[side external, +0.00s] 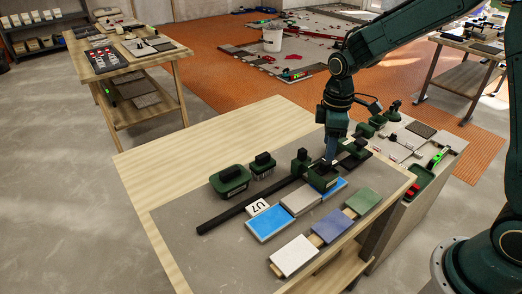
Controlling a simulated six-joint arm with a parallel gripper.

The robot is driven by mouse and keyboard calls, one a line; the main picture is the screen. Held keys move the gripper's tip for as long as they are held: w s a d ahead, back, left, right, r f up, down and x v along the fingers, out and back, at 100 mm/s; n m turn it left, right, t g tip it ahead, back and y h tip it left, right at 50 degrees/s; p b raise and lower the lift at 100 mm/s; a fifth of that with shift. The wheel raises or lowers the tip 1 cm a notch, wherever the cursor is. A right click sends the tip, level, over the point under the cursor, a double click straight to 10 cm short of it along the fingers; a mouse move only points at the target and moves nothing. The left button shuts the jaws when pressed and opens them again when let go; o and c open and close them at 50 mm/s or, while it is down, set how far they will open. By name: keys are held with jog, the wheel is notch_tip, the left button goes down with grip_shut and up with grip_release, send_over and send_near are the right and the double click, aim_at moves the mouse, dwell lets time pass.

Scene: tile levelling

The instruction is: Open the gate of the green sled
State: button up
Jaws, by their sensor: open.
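The green sled (322,182) is a small dark green block with a pale label on its front. It sits at the black rail, over the row of blue and grey tiles. A green upright part (300,161) stands close to its left, at the rail. My gripper (329,164) points down at the top of the sled, with its fingers open. I cannot tell whether the fingers touch the sled. The gate is too small to make out, and my gripper partly covers the sled's far side.
The black rail (235,214) runs diagonally across the grey bench top. White, blue and green tiles line the front.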

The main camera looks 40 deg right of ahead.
aim_at(325, 164)
jog(key=shift+f, duration=2.45)
jog(key=c, duration=1)
